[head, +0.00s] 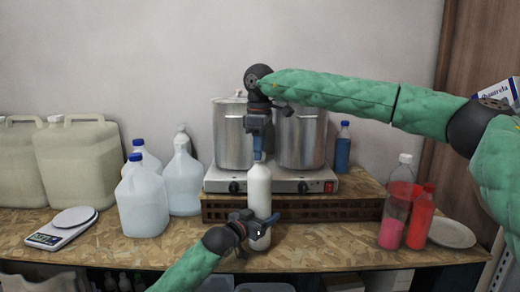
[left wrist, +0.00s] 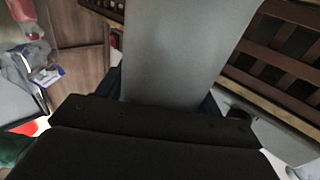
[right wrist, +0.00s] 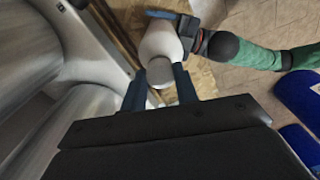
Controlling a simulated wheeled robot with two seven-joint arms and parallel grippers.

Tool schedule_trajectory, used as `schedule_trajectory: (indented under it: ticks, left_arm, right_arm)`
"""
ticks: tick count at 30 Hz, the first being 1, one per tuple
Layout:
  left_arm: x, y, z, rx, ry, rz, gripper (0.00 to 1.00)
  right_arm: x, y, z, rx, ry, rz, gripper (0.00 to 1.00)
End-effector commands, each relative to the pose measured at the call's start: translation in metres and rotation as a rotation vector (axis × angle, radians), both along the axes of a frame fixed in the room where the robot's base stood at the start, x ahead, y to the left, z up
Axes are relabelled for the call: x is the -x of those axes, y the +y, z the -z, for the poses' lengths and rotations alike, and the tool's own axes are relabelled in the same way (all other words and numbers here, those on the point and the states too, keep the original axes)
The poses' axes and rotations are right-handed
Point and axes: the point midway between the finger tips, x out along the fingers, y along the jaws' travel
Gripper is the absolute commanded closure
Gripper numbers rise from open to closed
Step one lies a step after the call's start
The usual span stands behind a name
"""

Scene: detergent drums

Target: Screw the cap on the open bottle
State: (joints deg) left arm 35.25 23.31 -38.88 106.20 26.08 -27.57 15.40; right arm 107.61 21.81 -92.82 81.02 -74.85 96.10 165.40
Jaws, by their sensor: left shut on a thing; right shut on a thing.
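A white bottle (head: 259,188) stands upright in front of the hot plate and fills the middle of the left wrist view (left wrist: 185,45). My left gripper (head: 254,225) is shut on its lower body from the front. My right gripper (head: 258,150) points straight down over the bottle's top. In the right wrist view its two fingers are shut on a pale round cap (right wrist: 160,72), in line with the bottle (right wrist: 161,40) below. The cap is at the bottle's mouth; the fingers hide the joint, so I cannot tell how far it is seated.
Two steel pots (head: 233,135) stand on the hot plate (head: 285,180) behind the bottle. White jugs (head: 141,200) stand to the left, beside a scale (head: 62,229). The wooden counter (head: 325,247) is clear at the front.

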Motion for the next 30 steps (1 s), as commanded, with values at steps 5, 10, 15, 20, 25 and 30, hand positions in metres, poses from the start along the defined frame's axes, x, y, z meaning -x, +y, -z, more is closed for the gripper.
schedule_trajectory:
  ticks: [5,10,15,20,25,30]
  left_arm:
    - [0.001,-0.001,0.000,-0.002,-0.002,0.001,0.98]
    - [0.001,-0.001,0.000,-0.002,-0.002,0.001,0.98]
    - [0.001,-0.001,0.000,-0.002,-0.001,0.001,0.98]
    - [0.001,0.000,0.000,-0.002,-0.001,0.001,0.98]
    - [0.000,0.000,0.000,-0.001,-0.001,0.001,0.98]
    - [0.000,0.000,0.000,-0.001,-0.001,0.001,0.98]
  right_arm:
    - [-0.001,0.000,-0.001,-0.001,-0.001,0.020,0.91]
    - [-0.001,0.000,-0.001,-0.002,-0.003,0.019,0.91]
    - [0.000,0.000,0.000,-0.001,-0.001,0.018,0.49]
    - [0.000,0.000,0.000,-0.001,-0.001,0.017,0.49]
    - [0.000,0.000,-0.005,-0.001,-0.001,0.017,0.49]
    - [0.000,0.000,-0.023,-0.001,-0.003,0.017,0.49]
